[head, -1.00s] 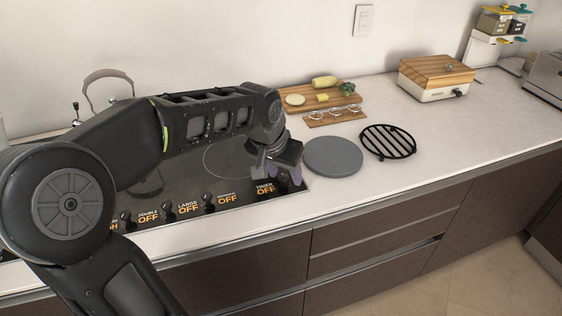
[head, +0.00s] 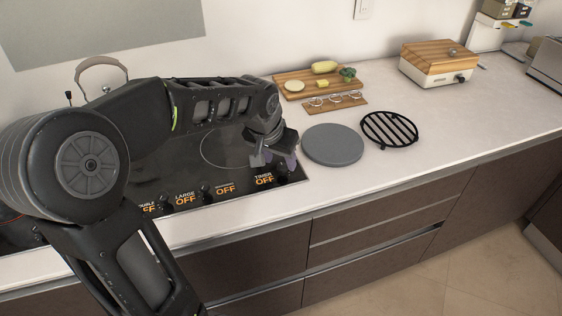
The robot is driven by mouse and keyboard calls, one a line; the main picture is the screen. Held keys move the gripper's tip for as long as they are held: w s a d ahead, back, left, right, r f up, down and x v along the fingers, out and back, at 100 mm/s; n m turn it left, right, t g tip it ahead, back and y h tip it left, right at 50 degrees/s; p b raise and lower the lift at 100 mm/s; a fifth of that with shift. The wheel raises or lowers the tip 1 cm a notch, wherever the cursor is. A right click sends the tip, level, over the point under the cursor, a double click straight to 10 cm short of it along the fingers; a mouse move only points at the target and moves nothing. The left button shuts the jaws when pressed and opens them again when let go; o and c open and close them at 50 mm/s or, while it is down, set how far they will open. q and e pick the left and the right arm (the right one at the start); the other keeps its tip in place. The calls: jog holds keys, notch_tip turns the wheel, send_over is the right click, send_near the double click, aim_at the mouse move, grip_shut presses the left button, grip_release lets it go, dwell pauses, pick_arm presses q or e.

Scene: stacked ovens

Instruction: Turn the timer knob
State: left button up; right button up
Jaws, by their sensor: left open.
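The black cooktop's front strip carries orange "OFF" labels. The timer label (head: 265,179) is at its right end. A small dark shape beside this label, at the right, looks like the timer knob (head: 283,174). It is partly hidden and hard to make out against the dark glass. My left gripper (head: 273,160) is open and empty, pointing down just above and behind the timer label, close to the knob. I cannot tell whether it touches the knob. My right gripper is not in view.
Other knobs (head: 207,193) line the strip to the left. A kettle (head: 101,74) stands behind my arm. A grey round plate (head: 333,145) and black round rack (head: 389,129) lie right of the cooktop. A cutting board (head: 300,84) with food and a wood-topped box (head: 438,66) are farther back.

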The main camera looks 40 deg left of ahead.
aim_at(282, 170)
pick_arm(q)
jog(key=shift+x, duration=1.35)
grip_shut()
